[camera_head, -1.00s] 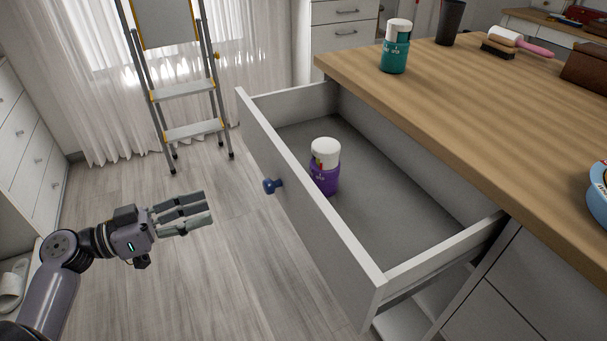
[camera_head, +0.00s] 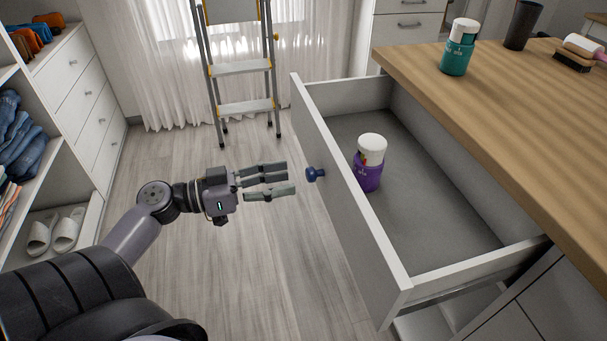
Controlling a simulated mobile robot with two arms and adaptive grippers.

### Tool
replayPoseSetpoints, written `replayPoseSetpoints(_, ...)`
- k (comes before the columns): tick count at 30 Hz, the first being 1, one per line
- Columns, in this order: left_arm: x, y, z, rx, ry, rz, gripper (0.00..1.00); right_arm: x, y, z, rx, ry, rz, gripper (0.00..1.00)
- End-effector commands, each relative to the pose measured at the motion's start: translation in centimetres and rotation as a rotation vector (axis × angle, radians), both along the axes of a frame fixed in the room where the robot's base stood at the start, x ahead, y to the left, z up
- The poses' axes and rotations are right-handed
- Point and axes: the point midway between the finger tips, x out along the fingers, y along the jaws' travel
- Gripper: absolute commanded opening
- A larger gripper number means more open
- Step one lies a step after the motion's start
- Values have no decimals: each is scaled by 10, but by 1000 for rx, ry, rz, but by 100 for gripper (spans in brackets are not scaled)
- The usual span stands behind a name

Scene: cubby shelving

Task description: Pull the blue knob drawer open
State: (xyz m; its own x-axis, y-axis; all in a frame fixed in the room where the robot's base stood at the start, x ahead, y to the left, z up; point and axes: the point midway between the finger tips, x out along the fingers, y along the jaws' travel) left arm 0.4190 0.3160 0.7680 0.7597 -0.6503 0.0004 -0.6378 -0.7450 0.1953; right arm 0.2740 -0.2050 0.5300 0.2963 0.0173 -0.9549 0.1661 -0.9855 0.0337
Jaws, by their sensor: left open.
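The drawer (camera_head: 340,213) with the blue knob (camera_head: 315,174) stands pulled well out from under the wooden counter. Its grey floor shows, and a purple jar with a white lid (camera_head: 369,165) stands inside near the front panel. My left gripper (camera_head: 289,179) is open and empty, just left of the knob, with its fingers pointing right toward it. A small gap shows between the fingertips and the knob. My right gripper is not in view.
The wooden counter (camera_head: 500,130) on the right bears a teal jar (camera_head: 459,47), a dark cup (camera_head: 522,25) and a brush (camera_head: 573,61). A stepladder (camera_head: 241,70) stands at the back. Shelving with slippers (camera_head: 55,232) is on the left. The floor left of the drawer is clear.

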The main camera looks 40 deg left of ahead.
Motion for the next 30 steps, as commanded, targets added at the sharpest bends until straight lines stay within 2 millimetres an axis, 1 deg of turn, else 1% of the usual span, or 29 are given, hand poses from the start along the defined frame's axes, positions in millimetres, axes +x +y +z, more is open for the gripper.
replayPoseSetpoints(1,8,-7,2,1,-2,-4,46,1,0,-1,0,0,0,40)
replayPoseSetpoints(3,17,-14,1,3,-2,-3,46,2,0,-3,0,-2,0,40)
replayPoseSetpoints(6,27,-23,1,1,-1,-2,46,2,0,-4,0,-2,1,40)
replayPoseSetpoints(9,34,-28,1,1,-1,-1,46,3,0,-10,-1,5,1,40)
replayPoseSetpoints(14,39,-33,0,2,0,1,46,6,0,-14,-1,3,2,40)
replayPoseSetpoints(22,40,-33,0,0,0,1,46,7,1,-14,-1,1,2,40)
replayPoseSetpoints(30,40,-33,0,0,0,1,28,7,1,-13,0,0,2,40)
